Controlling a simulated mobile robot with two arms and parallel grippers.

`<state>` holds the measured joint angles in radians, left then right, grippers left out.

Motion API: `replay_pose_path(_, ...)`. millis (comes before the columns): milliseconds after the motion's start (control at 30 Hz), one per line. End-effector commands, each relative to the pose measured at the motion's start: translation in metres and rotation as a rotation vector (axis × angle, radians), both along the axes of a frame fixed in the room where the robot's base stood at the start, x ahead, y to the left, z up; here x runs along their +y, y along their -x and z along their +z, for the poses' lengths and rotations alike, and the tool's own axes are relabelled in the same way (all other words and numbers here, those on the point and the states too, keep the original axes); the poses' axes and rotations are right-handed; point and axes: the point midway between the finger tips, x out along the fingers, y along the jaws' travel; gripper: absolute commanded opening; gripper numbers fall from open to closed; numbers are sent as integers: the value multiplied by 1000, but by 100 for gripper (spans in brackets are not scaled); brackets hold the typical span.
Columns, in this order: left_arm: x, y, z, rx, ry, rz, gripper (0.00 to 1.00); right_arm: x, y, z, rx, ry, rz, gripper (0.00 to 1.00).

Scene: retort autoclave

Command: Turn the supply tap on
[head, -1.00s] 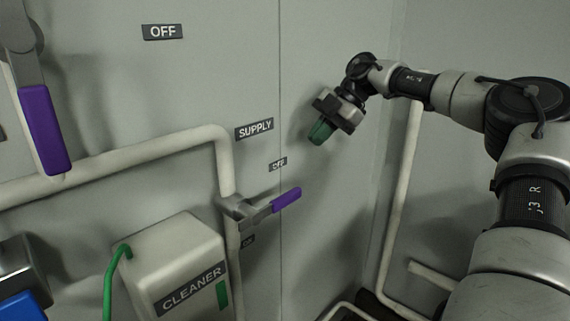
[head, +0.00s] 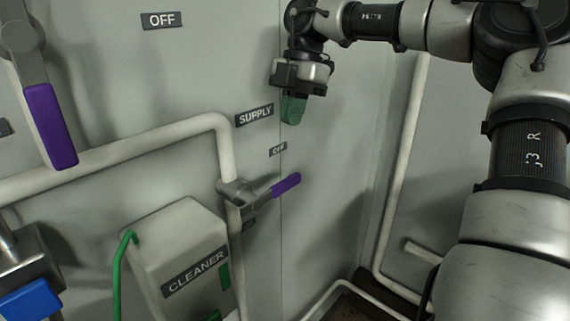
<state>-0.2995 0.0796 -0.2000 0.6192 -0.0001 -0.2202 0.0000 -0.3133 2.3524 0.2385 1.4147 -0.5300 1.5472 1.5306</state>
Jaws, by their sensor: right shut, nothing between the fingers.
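The supply tap (head: 240,192) sits on the vertical pipe below the SUPPLY label (head: 254,115). Its purple lever handle (head: 286,185) points right and slightly up, between a small OFF label (head: 278,149) above and a partly hidden label (head: 248,224) below. My right gripper (head: 292,112) is shut and empty, with green fingertips pointing down. In the picture it is above the lever, clear of it, just right of the SUPPLY label. My left gripper is out of view.
A larger purple-handled lever (head: 50,125) hangs at the left, near another OFF label (head: 161,20). A CLEANER box (head: 180,245) with a green hose (head: 118,275) stands below the pipe (head: 120,153). A blue-handled fitting (head: 32,300) is at lower left. A vertical pipe (head: 405,180) runs at right.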

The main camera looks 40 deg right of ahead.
Motion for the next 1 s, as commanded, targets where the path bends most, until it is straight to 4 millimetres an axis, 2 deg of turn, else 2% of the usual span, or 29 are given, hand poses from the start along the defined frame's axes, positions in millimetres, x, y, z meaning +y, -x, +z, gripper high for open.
replay_pose_path(300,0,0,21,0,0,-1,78,19,3,-63,5,-4,1,0)
replay_pose_path(500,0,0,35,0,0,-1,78,20,2,-92,4,-3,-1,0)
replay_pose_path(700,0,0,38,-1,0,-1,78,19,2,-105,0,-2,-1,0)
replay_pose_path(1000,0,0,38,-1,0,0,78,19,2,-106,0,-1,-1,0)
